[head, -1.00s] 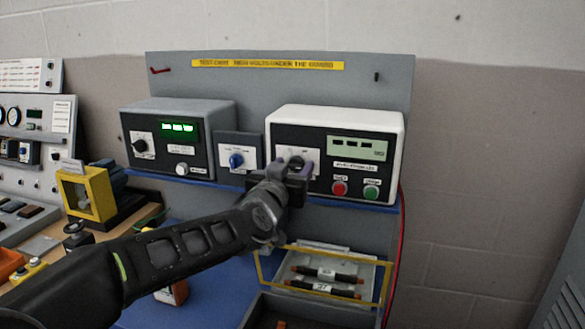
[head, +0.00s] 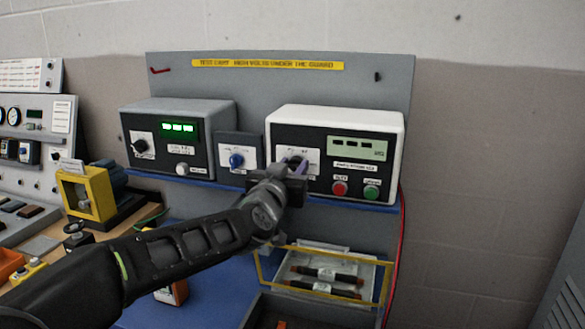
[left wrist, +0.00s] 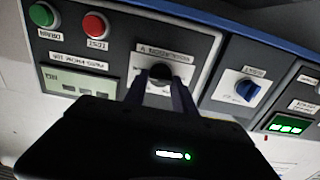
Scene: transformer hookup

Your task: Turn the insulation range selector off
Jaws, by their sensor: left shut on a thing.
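The insulation tester (head: 335,119) is a white box with a black front at the right of the shelf. Its range selector, a black knob on a white plate, sits left of its display; in the left wrist view the knob (left wrist: 160,73) shows between the two fingertips. My left gripper (head: 295,165) is shut on the knob, its fingers on either side; it also shows in the left wrist view (left wrist: 161,82). The fingers hide part of the knob in the head view, and I cannot read its pointer position. My right gripper is not in view.
A red button (head: 339,188) and a green button (head: 371,192) are right of the selector. A blue knob (head: 236,160) on a small box and a grey meter with a green display (head: 178,128) stand to the left. A yellow-framed tray (head: 322,288) with probes lies below.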

